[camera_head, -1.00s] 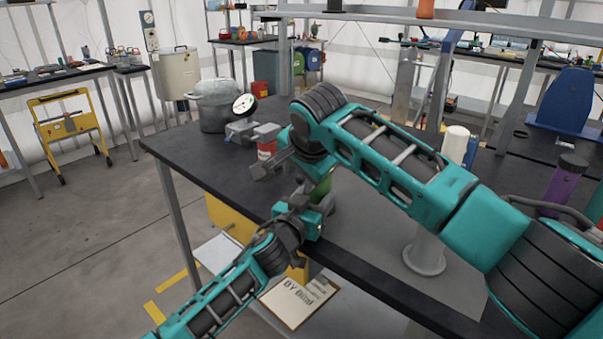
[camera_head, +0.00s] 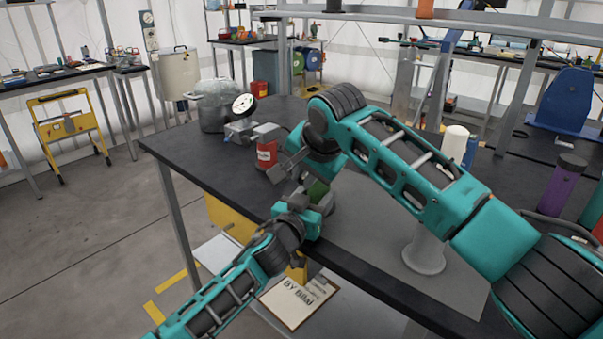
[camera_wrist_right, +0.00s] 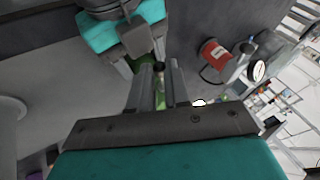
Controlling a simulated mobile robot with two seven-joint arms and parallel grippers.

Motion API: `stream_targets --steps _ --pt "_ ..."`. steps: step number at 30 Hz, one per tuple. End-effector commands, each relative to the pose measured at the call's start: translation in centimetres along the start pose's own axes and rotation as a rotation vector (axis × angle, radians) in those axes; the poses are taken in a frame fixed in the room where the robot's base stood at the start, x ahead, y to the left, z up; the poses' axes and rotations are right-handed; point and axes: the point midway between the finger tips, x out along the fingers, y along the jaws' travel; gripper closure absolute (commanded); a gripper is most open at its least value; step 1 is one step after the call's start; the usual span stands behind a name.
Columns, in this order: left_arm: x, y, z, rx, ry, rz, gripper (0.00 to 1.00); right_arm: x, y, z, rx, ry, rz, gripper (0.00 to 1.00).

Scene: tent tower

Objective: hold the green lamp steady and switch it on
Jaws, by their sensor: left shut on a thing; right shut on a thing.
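The green lamp (camera_head: 318,190) stands near the table's front edge, mostly hidden by my arms in the head view. In the right wrist view its green body (camera_wrist_right: 160,98) and a dark knob show between my fingers. My left gripper (camera_head: 304,202) is shut on the lamp from the front left, low down; it also shows at the top of the right wrist view (camera_wrist_right: 135,40). My right gripper (camera_head: 294,172) reaches over from the right and is shut on the upper part of the lamp; its fingers lie on both sides of the knob (camera_wrist_right: 159,68).
A red can (camera_head: 267,154), a grey device with a round gauge (camera_head: 243,106) and a metal pot (camera_head: 212,104) stand behind on the dark table (camera_head: 190,150). A white-topped post (camera_head: 425,250) stands to the right. A clipboard (camera_head: 298,298) lies below the front edge.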

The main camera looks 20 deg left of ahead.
Motion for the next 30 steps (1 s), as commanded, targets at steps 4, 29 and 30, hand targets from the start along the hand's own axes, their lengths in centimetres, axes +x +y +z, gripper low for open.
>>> stream_targets --steps 4,29,30 --pt "0.0 0.0 0.0 0.0 0.0 0.0 0.92 -0.1 0.7 -0.3 -0.097 -0.059 -0.043 1.0" --pt "0.0 0.0 0.0 0.0 0.0 0.001 0.92 -0.5 1.6 -0.9 -0.283 -0.154 -0.117 0.73" --pt "0.0 0.0 0.0 0.0 0.0 0.001 0.92 -0.5 1.6 -0.9 -0.282 -0.154 -0.117 0.69"
